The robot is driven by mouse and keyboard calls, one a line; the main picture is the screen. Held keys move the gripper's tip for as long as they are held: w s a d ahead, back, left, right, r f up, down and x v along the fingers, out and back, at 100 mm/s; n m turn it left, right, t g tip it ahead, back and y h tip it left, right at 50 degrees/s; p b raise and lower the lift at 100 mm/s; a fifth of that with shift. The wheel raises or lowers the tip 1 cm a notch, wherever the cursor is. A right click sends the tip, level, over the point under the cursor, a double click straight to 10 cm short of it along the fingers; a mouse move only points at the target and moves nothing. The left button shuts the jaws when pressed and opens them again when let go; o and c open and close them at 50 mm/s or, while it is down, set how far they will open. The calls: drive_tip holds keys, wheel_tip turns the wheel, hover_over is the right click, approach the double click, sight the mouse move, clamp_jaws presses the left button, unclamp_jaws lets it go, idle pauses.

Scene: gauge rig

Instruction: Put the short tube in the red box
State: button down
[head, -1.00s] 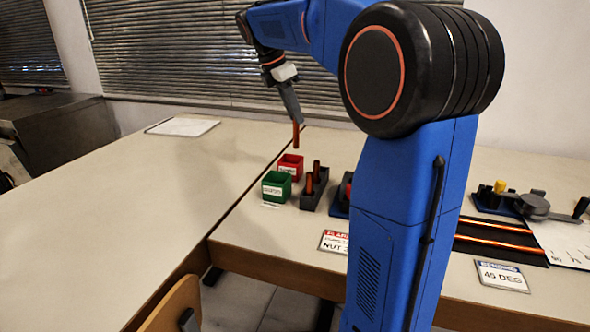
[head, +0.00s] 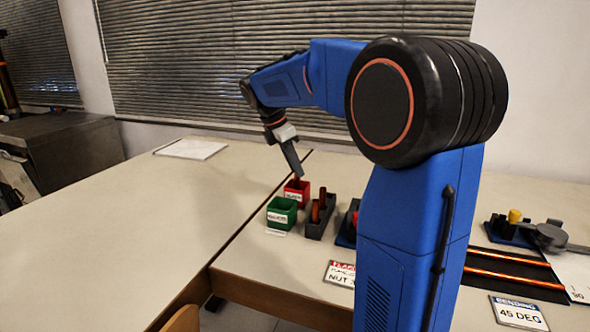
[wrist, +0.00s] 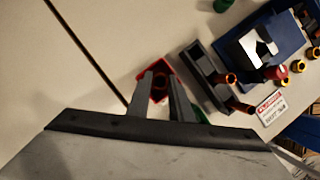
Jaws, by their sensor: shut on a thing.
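My gripper (head: 297,174) points down over the red box (head: 297,194) and is shut on a copper-coloured short tube (wrist: 160,86). In the wrist view the tube stands end-on between the fingers, inside the outline of the red box (wrist: 144,80). In the head view the tube is mostly hidden by the fingers and the box, so I cannot tell whether it touches the floor of the box. The box is open at the top, with a white label on its front.
A green box (head: 282,211) stands in front of the red one. A dark rack (head: 318,229) with copper tubes stands close on the right. A blue fixture (wrist: 260,48) lies beyond it.

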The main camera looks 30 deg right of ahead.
drive_tip(key=shift+f, duration=0.45)
drive_tip(key=shift+f, duration=0.1)
drive_tip(key=c, duration=1.6)
unclamp_jaws()
drive_tip(key=v, duration=1.2)
